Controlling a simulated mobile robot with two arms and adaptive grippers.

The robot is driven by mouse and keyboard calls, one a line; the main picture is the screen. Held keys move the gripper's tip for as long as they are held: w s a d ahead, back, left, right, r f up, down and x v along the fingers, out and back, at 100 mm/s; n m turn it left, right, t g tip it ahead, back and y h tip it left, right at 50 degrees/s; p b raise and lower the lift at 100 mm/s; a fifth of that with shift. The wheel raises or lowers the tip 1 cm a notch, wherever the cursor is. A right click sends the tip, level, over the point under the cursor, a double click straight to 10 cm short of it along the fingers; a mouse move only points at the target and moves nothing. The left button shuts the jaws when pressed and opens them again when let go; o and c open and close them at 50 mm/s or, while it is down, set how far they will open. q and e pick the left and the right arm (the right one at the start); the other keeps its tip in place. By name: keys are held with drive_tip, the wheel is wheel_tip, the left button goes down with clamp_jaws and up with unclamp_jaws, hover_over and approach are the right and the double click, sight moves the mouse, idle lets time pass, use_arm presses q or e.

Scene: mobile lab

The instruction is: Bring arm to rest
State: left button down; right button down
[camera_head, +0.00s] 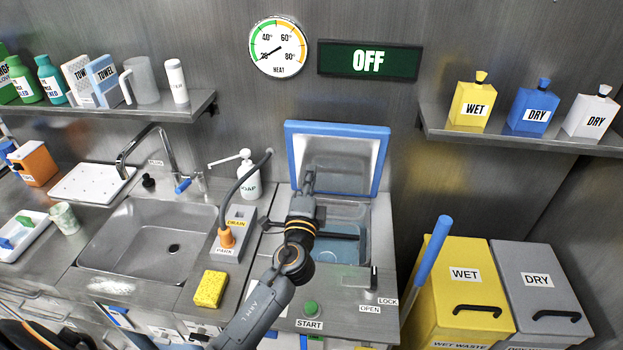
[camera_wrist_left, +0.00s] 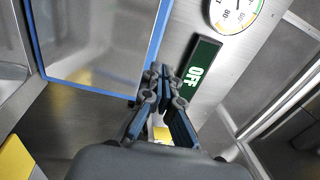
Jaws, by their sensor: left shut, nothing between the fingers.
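My left arm (camera_head: 248,312) reaches up from the bottom of the head view, over the front of the open blue-rimmed basin. My left gripper (camera_head: 309,182) points away toward the raised lid (camera_head: 335,142). In the left wrist view its fingers (camera_wrist_left: 163,80) meet at the tips, shut with nothing between them. The lid also shows in the left wrist view (camera_wrist_left: 90,45), left of the fingers. The wrist and gripper hide part of the basin (camera_head: 350,250). My right gripper is not in view.
A sink (camera_head: 150,235), a drain-labelled block (camera_head: 233,235) with a hose, a soap bottle (camera_head: 247,180) and a yellow sponge (camera_head: 210,289) are left of my arm. WET (camera_head: 455,300) and DRY (camera_head: 535,265) bins stand right. The green sign (camera_head: 370,61) reads OFF.

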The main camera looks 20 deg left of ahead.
use_arm(q)
drive_tip(key=s+a+f+n+g, duration=0.4)
drive_tip(key=s+f+n+g, duration=0.4)
drive_tip(key=s+f+n, duration=0.5)
drive_tip(key=s+d+f+g, duration=0.1)
drive_tip(key=s, duration=0.3)
drive_tip(key=s+d+f+g+h, duration=0.1)
drive_tip(key=s+f, duration=0.1)
drive_tip(key=s, duration=0.1)
drive_tip(key=s+d+f+m+g+h, duration=0.1)
drive_tip(key=s, duration=0.3)
drive_tip(key=shift+s+d+f+g, duration=0.1)
drive_tip(key=shift+s+f+g, duration=0.1)
drive_tip(key=shift+s+g, duration=0.2)
drive_tip(key=s+d+f+g+h, duration=0.1)
drive_tip(key=s+d+g+h, duration=0.4)
drive_tip(key=s, duration=0.6)
wheel_tip(320, 180, down, 25)
drive_tip(key=y, duration=0.1)
drive_tip(key=s+a+f+g, duration=0.1)
drive_tip(key=s+a+f, duration=0.1)
drive_tip(key=s+f, duration=1.5)
drive_tip(key=shift+s+a+f+y, duration=0.25)
drive_tip(key=shift+a+f+y, duration=0.05)
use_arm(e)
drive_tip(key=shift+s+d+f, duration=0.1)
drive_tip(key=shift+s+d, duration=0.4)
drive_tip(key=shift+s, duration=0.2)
